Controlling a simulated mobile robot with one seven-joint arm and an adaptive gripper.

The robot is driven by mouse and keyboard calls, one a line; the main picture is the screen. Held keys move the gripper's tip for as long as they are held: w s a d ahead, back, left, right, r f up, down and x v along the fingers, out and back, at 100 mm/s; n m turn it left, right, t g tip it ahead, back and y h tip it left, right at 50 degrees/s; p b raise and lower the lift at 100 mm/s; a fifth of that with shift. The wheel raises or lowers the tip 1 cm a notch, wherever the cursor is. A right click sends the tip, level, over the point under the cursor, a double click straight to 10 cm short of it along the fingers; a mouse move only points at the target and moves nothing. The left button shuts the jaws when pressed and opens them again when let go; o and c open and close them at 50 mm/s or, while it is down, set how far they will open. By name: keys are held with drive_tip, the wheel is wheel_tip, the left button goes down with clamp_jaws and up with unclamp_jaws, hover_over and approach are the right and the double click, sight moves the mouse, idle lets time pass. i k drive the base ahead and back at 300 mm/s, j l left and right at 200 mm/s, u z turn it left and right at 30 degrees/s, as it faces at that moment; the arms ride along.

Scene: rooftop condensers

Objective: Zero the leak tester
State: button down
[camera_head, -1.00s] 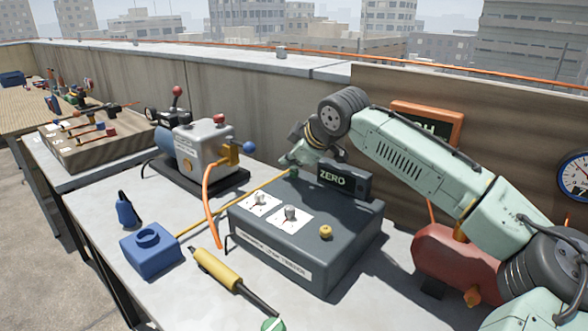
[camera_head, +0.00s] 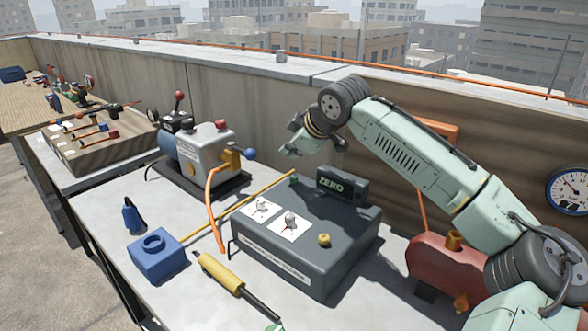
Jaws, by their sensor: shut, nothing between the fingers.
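The leak tester (camera_head: 295,270) is a dark grey box on the bench with a label along its front. Its top has two small knobs on white dial plates, a left knob (camera_head: 261,204) and a right knob (camera_head: 290,221). A yellow knob (camera_head: 324,240) sits nearer the front right. A dark panel (camera_head: 342,186) reading ZERO stands at the back. My gripper (camera_head: 288,152) is shut and empty, in the air behind and above the tester, left of the ZERO panel. The yellow hose ends at a green fitting (camera_head: 293,177) below it. The knob pointers are too small to read.
A grey pump (camera_head: 208,155) with an orange hose stands at the back left. A blue block (camera_head: 157,257) and a yellow-handled wand (camera_head: 222,274) lie in front. A red tank (camera_head: 440,262) is at right under my arm. A wall (camera_head: 270,110) runs behind the bench.

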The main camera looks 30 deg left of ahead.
sight(325, 239)
drive_tip(key=k, duration=1)
